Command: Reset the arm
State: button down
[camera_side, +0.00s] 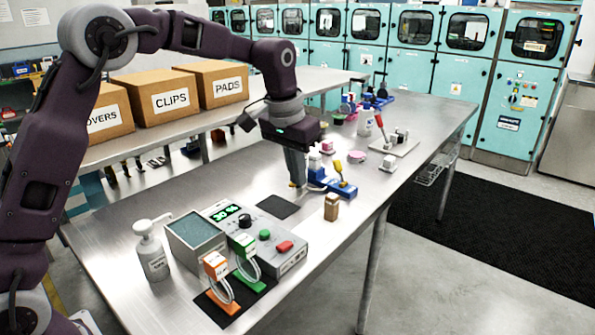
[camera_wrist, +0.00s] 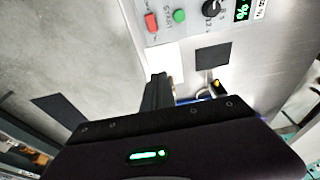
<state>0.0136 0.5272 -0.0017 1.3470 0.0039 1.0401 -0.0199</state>
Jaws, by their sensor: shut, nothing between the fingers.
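My gripper (camera_side: 297,183) hangs over the middle of the steel table, fingers pointing down, shut and empty. Its fingertips are close to a blue stand (camera_side: 318,178) with a yellow-handled tool (camera_side: 340,168); I cannot tell whether they touch anything. In the wrist view the closed fingers (camera_wrist: 159,88) show just past the dark gripper body, which hides much of the lower picture. A black square pad (camera_side: 277,207) lies in front of the gripper; it also shows in the wrist view (camera_wrist: 213,57).
A grey control box (camera_side: 262,240) with display, knobs and red switch stands in front. Beside it are an orange module (camera_side: 216,268), a green module (camera_side: 245,250) and a pump bottle (camera_side: 152,255). A small brown block (camera_side: 331,207) stands near the right edge. Several items crowd the far end.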

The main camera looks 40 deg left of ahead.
jog(key=s+r+t, duration=0.1)
jog(key=s+r, duration=0.3)
jog(key=s, duration=0.4)
jog(key=s+r+t, duration=0.1)
jog(key=s+r, duration=0.4)
jog(key=s, duration=0.4)
jog(key=s+f, duration=0.2)
jog(key=s, duration=0.6)
jog(key=s+f+t, duration=0.1)
jog(key=s+f, duration=0.2)
jog(key=s, duration=0.6)
jog(key=shift+a, duration=0.35)
